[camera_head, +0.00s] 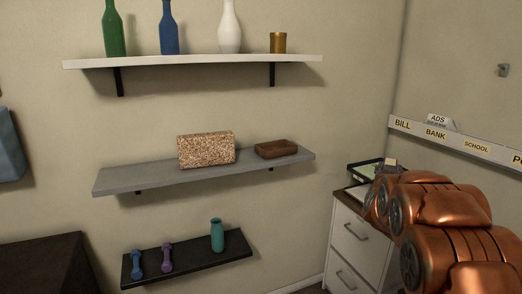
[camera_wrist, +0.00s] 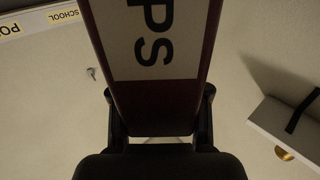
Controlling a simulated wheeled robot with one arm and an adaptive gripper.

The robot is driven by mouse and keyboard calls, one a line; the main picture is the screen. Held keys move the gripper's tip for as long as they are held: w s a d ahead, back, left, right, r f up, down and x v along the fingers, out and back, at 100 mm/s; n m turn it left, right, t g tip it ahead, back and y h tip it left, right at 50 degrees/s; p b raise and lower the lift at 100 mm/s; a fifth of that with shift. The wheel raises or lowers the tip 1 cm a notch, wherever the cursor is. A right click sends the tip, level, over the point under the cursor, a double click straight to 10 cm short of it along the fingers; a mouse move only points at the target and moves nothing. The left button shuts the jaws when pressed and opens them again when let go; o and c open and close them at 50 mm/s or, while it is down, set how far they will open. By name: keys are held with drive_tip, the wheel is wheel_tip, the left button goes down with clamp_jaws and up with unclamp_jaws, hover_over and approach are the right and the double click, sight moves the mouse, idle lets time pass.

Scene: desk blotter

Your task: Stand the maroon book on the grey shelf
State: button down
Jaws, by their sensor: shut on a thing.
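The maroon book (camera_wrist: 160,109) fills the upper middle of the wrist view, its pale label with dark letters facing the camera. My gripper (camera_wrist: 160,118) is shut on it, with a black finger on each side. The grey shelf (camera_head: 130,181) is the middle shelf on the wall in the head view. A speckled tan block (camera_head: 206,150) and a flat brown block (camera_head: 276,149) rest on it. The gripper and the book do not show in the head view, where my copper arm fills the lower right.
A white shelf (camera_head: 190,61) above holds bottles and a gold cup (camera_head: 278,43). A dark shelf (camera_head: 185,261) below holds dumbbells and a teal bottle (camera_head: 217,236). A white drawer cabinet (camera_head: 350,245) stands right. The grey shelf's left end is bare.

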drive_tip(key=w+a+f+n+t+y+p, duration=0.1)
drive_tip(key=a+n+y+p, duration=0.3)
drive_tip(key=a, duration=2.1)
drive_tip(key=n+t+y, duration=0.1)
drive_tip(key=n+y, duration=0.1)
drive_tip(key=y, duration=0.3)
drive_tip(key=shift+a+t+p, duration=0.3)
drive_tip(key=shift+a, duration=0.1)
drive_tip(key=shift+f, duration=0.1)
